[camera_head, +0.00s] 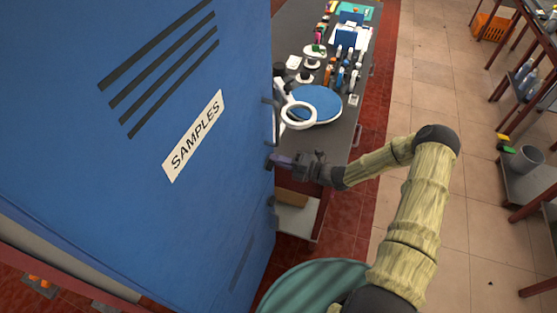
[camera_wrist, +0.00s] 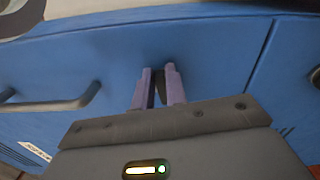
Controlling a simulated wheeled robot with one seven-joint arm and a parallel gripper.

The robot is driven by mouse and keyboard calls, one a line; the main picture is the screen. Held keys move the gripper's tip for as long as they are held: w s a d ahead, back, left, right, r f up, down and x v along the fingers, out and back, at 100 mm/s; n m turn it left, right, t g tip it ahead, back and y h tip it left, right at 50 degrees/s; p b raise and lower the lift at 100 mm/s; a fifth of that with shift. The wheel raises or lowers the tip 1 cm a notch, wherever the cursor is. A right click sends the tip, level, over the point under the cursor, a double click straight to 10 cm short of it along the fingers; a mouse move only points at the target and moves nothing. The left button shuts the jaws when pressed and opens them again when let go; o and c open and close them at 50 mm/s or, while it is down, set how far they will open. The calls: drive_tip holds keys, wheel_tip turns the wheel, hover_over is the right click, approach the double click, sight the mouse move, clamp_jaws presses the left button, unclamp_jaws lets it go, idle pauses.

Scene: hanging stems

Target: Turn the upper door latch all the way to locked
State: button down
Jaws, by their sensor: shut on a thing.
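The blue cabinet door (camera_head: 130,150) carries a SAMPLES label and fills the left of the head view. My gripper (camera_head: 281,161) is at the door's right edge, below the bar handle. In the wrist view its two purple fingers (camera_wrist: 158,78) are closed on a dark, thin piece, the upper latch (camera_wrist: 159,96). The fingers hide most of the latch, so its exact angle is hard to tell. A second dark fitting, apparently the lower latch (camera_head: 271,201), sits farther down the door edge. The bar handle (camera_wrist: 50,104) is at the left of the wrist view.
A dark bench (camera_head: 310,20) with bottles, tools and a white ring-shaped magnifier (camera_head: 298,115) stands beyond the cabinet, close to my gripper. A wooden box (camera_head: 291,199) lies on the shelf below.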

drive_tip(key=shift+f+m, duration=0.15)
drive_tip(key=shift+m, duration=0.75)
drive_tip(key=c, duration=1.4)
unclamp_jaws()
drive_tip(key=shift+c, duration=0.2)
drive_tip(key=shift+d, duration=0.1)
drive_tip(key=b+v, duration=0.5)
drive_tip(key=v, duration=1.2)
